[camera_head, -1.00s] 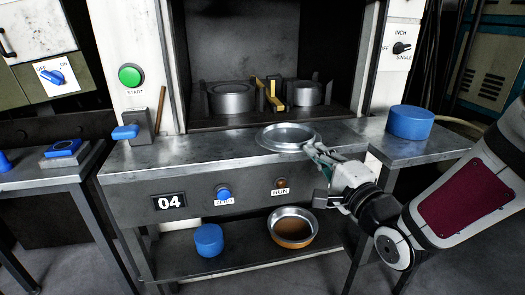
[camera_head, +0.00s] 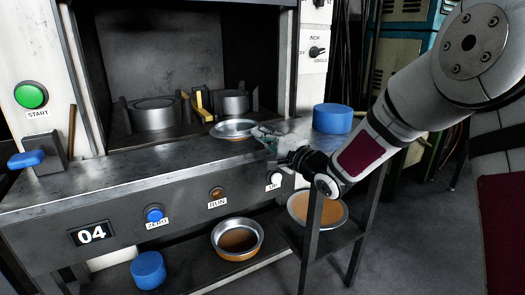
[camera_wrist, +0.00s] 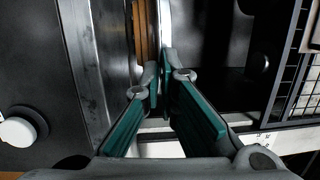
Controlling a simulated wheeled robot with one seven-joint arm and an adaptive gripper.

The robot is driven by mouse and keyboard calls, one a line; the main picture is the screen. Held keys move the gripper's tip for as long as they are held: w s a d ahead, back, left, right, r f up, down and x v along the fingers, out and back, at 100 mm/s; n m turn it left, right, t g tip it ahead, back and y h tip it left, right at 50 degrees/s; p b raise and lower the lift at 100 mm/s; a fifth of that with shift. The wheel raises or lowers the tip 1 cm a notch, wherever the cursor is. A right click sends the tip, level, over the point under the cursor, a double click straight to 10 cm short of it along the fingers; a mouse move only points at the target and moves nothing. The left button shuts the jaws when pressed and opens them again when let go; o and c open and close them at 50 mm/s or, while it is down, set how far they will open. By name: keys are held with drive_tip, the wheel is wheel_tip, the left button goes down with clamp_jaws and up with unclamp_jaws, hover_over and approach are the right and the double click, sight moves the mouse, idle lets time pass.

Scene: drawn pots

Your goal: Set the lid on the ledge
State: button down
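The lid (camera_head: 234,128) is a shallow round silver metal disc, lying about level over the back of the metal ledge (camera_head: 140,180) along the machine's front. I cannot tell whether it touches the surface. My gripper (camera_head: 262,137) is at the lid's right-hand rim, shut on it. In the wrist view my green-padded fingers (camera_wrist: 162,85) close on a thin edge of the lid (camera_wrist: 147,30), seen nearly edge-on. The rest of the lid is out of that view.
Behind the lid, in the machine's recess, stand two metal cylinders (camera_head: 157,115) with yellow bars (camera_head: 200,104) between them. A blue cylinder (camera_head: 332,118) stands right. Below are pans (camera_head: 238,240) and another blue cylinder (camera_head: 148,270).

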drive_tip(key=shift+f+b, duration=0.7)
drive_tip(key=shift+f, duration=1)
drive_tip(key=c, duration=2.1)
unclamp_jaws()
drive_tip(key=shift+f, duration=0.1)
drive_tip(key=shift+s+d, duration=0.15)
drive_tip(key=p+v, duration=0.2)
drive_tip(key=v, duration=0.9)
drive_tip(key=shift+s+d, duration=0.2)
drive_tip(key=shift+d, duration=0.05)
